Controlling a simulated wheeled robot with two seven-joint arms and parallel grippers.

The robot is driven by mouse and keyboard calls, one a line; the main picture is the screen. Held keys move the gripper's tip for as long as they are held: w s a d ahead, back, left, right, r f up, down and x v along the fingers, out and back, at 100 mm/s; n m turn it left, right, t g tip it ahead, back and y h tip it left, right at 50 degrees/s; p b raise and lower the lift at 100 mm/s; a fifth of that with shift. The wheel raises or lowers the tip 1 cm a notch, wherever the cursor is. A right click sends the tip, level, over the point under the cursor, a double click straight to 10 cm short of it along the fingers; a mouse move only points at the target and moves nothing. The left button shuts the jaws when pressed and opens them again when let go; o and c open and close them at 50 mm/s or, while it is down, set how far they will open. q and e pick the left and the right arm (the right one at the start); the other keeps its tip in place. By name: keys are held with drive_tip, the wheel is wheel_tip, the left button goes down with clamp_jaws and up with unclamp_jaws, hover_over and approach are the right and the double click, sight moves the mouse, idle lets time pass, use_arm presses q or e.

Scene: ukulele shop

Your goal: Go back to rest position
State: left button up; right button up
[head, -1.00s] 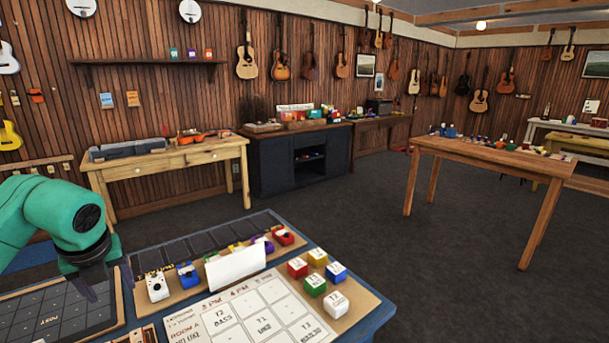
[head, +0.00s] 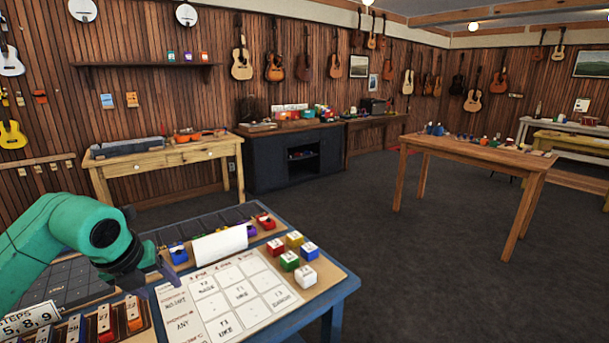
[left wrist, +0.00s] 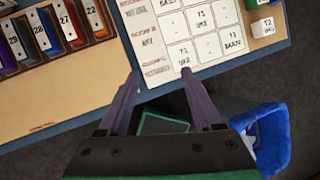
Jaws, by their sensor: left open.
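My left gripper (head: 160,284) is in the head view at the left, above the blue-edged table near the lower left. It is open with nothing between its fingers. In the left wrist view its two fingers (left wrist: 160,100) point at the table's edge and a printed grid card (left wrist: 195,35). My right gripper is in neither view.
The table holds the grid card (head: 235,298), several colored cubes (head: 289,261), a white folded card (head: 220,244) and a rack of numbered tags (head: 105,322). A blue bin (left wrist: 272,138) stands below the table edge. Open floor lies right of the table.

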use_arm(q)
drive_tip(key=s+d+r+m+t+h, duration=0.1)
drive_tip(key=d+r+m+t+h, duration=0.2)
drive_tip(key=d+h, duration=1.3)
drive_tip(key=s+d+r+n+t, duration=0.1)
drive_tip(key=d+r+n+t, duration=0.3)
drive_tip(key=d+r, duration=0.55)
drive_tip(key=w+a+f+n+t+y, duration=0.25)
drive_tip(key=a+n+t+y, duration=0.8)
drive_tip(key=n, duration=0.65)
drive_tip(key=s+a+f+n+g+y, duration=0.2)
drive_tip(key=a+f+n+g+y, duration=0.3)
drive_tip(key=f, duration=0.4)
drive_tip(key=s+a+f+n+g+y, duration=0.1)
drive_tip(key=a+f+n+g+y, duration=0.25)
drive_tip(key=a+f, duration=0.45)
drive_tip(key=s+d+f+n+g+h, duration=0.35)
drive_tip(key=s+f+g, duration=0.75)
drive_tip(key=s+f, duration=0.7)
drive_tip(key=s+f+m+b, duration=0.1)
drive_tip(key=s+f+b, duration=0.15)
drive_tip(key=f, duration=2.25)
drive_tip(key=s+a+f+g, duration=0.2)
drive_tip(key=s+f, duration=1.2)
drive_tip(key=s, duration=0.2)
drive_tip(key=shift+a, duration=0.15)
